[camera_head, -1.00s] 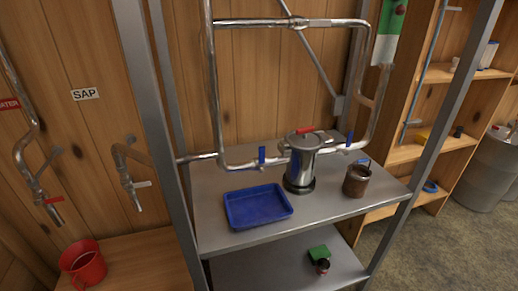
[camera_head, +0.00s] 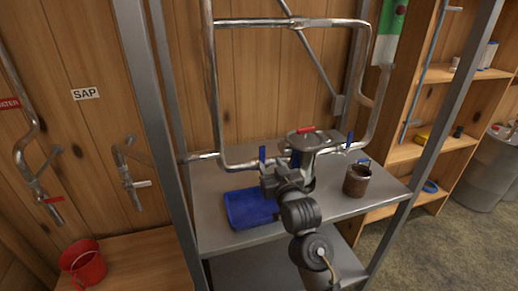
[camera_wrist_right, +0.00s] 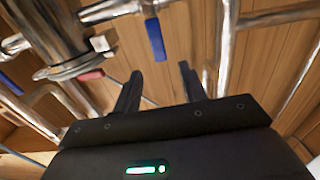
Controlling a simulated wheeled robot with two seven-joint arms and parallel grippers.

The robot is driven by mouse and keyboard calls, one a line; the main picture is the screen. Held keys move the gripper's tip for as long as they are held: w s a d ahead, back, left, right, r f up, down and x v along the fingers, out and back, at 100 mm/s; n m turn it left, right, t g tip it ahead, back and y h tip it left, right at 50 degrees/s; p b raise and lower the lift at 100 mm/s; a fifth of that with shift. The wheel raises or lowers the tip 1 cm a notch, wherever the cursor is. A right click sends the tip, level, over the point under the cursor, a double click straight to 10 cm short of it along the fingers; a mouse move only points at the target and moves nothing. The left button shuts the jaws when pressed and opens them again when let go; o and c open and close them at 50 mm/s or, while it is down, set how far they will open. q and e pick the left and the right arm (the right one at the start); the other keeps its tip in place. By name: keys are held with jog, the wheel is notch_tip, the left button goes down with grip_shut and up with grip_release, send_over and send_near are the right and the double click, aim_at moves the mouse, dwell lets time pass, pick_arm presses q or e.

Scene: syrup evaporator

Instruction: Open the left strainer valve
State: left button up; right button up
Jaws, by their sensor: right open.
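The left strainer valve has a blue handle (camera_head: 262,153) standing upright on the pipe, left of the metal strainer pot (camera_head: 318,141). The handle also shows in the right wrist view (camera_wrist_right: 155,40), beyond the fingertips. My right gripper (camera_head: 280,172) is in front of the pot and just right of the handle in the head view, hiding the pot's lower part. In the wrist view its two fingers (camera_wrist_right: 160,80) are apart with nothing between them. The right valve's blue handle (camera_head: 349,140) stands right of the pot. My left gripper is not in view.
A blue tray (camera_head: 243,211) lies on the metal shelf (camera_head: 215,180), partly behind my right arm. A brown mug (camera_head: 356,180) stands at the right. Metal posts (camera_head: 170,140) and pipes frame the space.

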aim_at(262, 151)
jog(key=p+x, duration=0.2)
jog(key=x, duration=0.8)
jog(key=shift+w+a+f, duration=0.1)
jog(key=shift+w, duration=0.3)
